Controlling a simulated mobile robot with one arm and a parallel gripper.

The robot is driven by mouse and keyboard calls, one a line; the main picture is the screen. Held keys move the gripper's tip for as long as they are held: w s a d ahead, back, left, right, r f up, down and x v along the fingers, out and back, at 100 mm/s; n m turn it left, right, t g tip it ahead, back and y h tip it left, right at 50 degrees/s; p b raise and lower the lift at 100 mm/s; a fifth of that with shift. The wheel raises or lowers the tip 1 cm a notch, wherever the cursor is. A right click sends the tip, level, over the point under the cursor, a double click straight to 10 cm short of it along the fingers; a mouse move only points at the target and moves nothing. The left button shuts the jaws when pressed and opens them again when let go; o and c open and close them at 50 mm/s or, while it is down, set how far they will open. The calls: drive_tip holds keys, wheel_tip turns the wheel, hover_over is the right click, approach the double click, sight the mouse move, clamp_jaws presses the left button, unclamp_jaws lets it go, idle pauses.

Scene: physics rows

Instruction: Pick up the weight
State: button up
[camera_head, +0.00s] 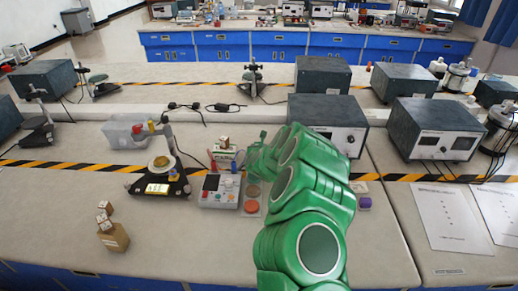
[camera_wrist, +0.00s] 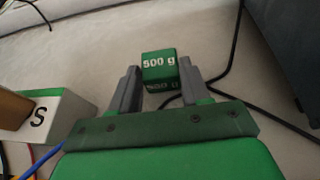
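The weight is a small green block marked "500 g" (camera_wrist: 159,66). It lies in the wrist view on the pale bench top, at the tips of my gripper (camera_wrist: 158,76). The two grey fingers stand apart, one on each side of its near end. I cannot tell whether either finger touches it. In the head view my green arm reaches over the bench, and its far end (camera_head: 262,150) is beside the small instruments. I cannot make out the weight there.
A white and green box marked "S" (camera_wrist: 45,115) lies left of my gripper, with wires near it. A black cable (camera_wrist: 232,65) runs at the right. In the head view a grey meter box (camera_head: 330,115) stands behind my arm. A balance-like stand (camera_head: 160,188) is at the left.

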clamp_jaws()
drive_tip(key=shift+r, duration=0.15)
drive_tip(key=shift+r, duration=0.6)
wheel_tip(320, 180, up, 2)
drive_tip(key=shift+r, duration=0.1)
drive_tip(key=w+d+r+v, duration=0.1)
drive_tip(key=d+r+v, duration=0.1)
drive_tip(key=v, duration=1.4)
drive_tip(key=shift+r, duration=0.6)
